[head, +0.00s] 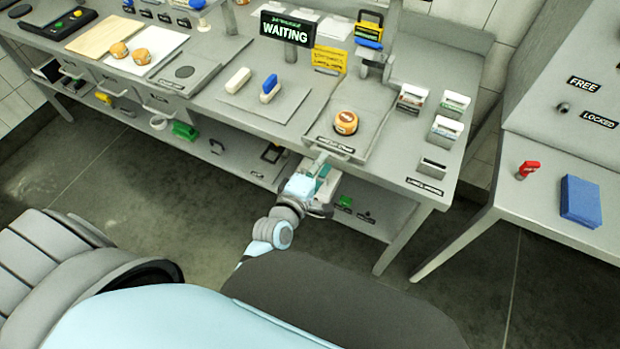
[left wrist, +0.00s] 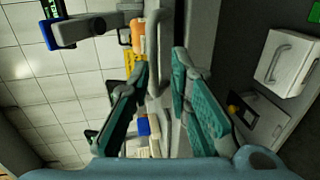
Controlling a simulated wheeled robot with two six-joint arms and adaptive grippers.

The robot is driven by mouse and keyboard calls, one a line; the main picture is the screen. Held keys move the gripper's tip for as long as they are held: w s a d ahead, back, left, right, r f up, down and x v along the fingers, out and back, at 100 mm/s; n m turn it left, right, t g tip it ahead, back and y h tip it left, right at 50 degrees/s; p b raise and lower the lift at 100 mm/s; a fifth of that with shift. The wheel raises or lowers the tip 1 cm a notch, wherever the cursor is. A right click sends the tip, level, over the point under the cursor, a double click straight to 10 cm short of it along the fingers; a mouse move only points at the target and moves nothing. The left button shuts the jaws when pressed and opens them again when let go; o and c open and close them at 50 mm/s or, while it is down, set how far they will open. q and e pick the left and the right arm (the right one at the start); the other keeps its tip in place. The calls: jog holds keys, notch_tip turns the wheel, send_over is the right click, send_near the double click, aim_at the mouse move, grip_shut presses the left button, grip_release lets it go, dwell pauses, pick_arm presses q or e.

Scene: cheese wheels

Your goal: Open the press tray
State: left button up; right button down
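The press tray (head: 372,127) is a grey slab at the front of the bench, with an orange cheese wheel (head: 345,122) on it. Its pale handle (head: 336,146) is on the front edge; in the left wrist view the handle (left wrist: 153,50) is a grey bar ahead of the fingers. My left gripper (head: 318,164) is just in front of the handle. In the left wrist view my left gripper (left wrist: 160,85) has its teal fingers spread, with the handle in line with the gap. Contact cannot be told. My right gripper is not in view.
A sign (head: 286,29) reading WAITING stands behind the tray. Labelled boxes (head: 447,128) stand to its right, and a mat (head: 250,108) with white and blue blocks lies left. A side table (head: 545,200) holds a blue block. Open floor lies in front of the bench.

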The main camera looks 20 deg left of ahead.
pick_arm(q)
jog(key=f+v, duration=0.1)
jog(key=v, duration=0.7)
jog(key=shift+s+f, duration=0.3)
jog(key=shift+s, duration=0.3)
jog(key=shift+w+r, duration=0.1)
jog(key=shift+r, duration=0.05)
